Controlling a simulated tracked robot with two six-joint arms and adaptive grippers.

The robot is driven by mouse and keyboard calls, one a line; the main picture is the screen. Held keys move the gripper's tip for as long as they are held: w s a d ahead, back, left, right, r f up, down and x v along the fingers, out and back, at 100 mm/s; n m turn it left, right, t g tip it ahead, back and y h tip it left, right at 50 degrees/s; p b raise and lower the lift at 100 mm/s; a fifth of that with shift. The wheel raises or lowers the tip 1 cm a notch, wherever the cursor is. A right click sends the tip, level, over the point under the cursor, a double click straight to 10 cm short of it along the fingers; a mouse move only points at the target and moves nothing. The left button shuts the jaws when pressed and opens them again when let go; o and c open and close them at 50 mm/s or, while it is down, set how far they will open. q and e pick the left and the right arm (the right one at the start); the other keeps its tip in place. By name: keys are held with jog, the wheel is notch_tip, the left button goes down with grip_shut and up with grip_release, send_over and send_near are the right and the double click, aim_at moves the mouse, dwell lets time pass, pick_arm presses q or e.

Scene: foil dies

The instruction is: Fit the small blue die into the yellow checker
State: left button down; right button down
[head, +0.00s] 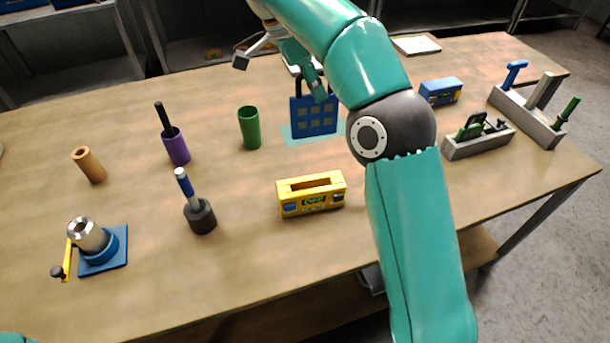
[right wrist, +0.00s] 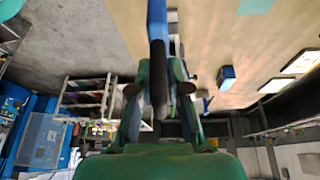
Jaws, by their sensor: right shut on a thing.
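The blue die (head: 314,116) is a flat upright plate with square windows and a dark handle on top. My right gripper (head: 314,86) is shut on its handle and holds it over or on a teal patch of the table; I cannot tell if it touches. In the right wrist view the fingers (right wrist: 158,80) close on the dark handle, with the blue die (right wrist: 157,22) seen edge-on beyond. The yellow checker (head: 311,202) is a box with a long slot in its top, nearer than the die and apart from it. My left gripper is out of view.
A green cup (head: 249,128), a purple holder (head: 176,148), a dark holder with a blue handle (head: 200,216) and a blue-based fixture (head: 104,256) stand to the left. A blue box (head: 440,92) and grey trays (head: 478,140) are at right. Table between die and checker is clear.

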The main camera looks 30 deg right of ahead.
aim_at(315, 112)
notch_tip(315, 112, down, 6)
jog(key=shift+w+f+b, duration=0.1)
jog(key=shift+w+b, duration=0.05)
jog(key=shift+b, duration=0.9)
notch_tip(315, 112, down, 14)
jog(key=c, duration=1.2)
grip_release()
jog(key=shift+o, duration=0.3)
jog(key=shift+r, duration=0.2)
